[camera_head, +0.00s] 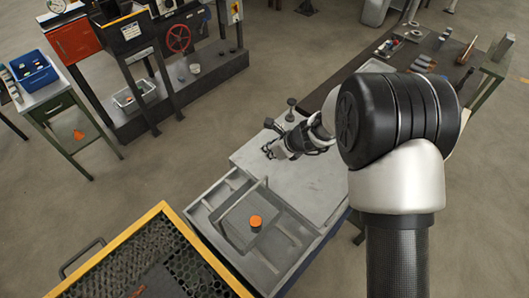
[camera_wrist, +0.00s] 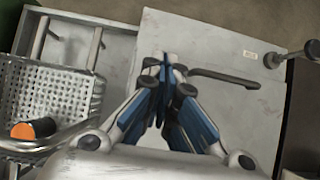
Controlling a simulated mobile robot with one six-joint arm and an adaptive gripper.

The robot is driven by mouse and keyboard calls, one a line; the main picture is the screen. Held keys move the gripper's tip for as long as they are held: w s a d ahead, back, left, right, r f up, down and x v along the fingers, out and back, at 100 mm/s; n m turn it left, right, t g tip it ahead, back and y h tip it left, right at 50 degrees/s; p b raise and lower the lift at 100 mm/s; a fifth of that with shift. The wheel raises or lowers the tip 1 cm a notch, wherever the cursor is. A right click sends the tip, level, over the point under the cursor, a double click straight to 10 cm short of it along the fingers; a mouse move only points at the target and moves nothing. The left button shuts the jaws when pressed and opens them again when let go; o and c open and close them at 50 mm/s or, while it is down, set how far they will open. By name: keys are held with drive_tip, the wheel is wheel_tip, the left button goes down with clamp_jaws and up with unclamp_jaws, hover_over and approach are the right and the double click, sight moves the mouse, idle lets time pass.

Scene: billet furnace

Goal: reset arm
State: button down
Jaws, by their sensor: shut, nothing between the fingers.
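My gripper (camera_head: 270,151) is over the grey top of the work table in the head view. In the wrist view its blue-padded fingers (camera_wrist: 165,62) come together at the tips with nothing between them. My arm comes in from the right, and its large black joint hides part of the table. In the wrist view the orange-ended cylinder (camera_wrist: 35,128) is at the perforated metal basket (camera_wrist: 62,82) on the left.
The grey table top (camera_head: 318,185) is largely bare. A dark post with a round knob (camera_head: 291,104) stands at its far edge. A yellow-framed mesh tray (camera_head: 165,212) is nearest. A blue bin (camera_head: 32,70) stands far left.

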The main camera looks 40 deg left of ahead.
drive_tip(key=shift+v, duration=1)
drive_tip(key=s+d+r+n+t+b, duration=0.1)
drive_tip(key=s+d+r+n+b, duration=0.15)
drive_tip(key=d+r+n, duration=1.05)
drive_tip(key=s+d+r+n+t+h+b, duration=0.1)
drive_tip(key=s+d, duration=0.4)
drive_tip(key=d, duration=0.5)
drive_tip(key=s+d+r+n+h+b, duration=0.1)
drive_tip(key=s+d+r+n+h, duration=0.2)
drive_tip(key=s+d, duration=0.3)
drive_tip(key=s+d+r+n+t+h+b, duration=0.1)
drive_tip(key=s+d, duration=0.5)
drive_tip(key=d, duration=0.8)
drive_tip(key=shift+s+r+n+t+h+b, duration=0.2)
drive_tip(key=shift+r+n+t+h+b, duration=0.15)
drive_tip(key=shift+n+h+b, duration=0.55)
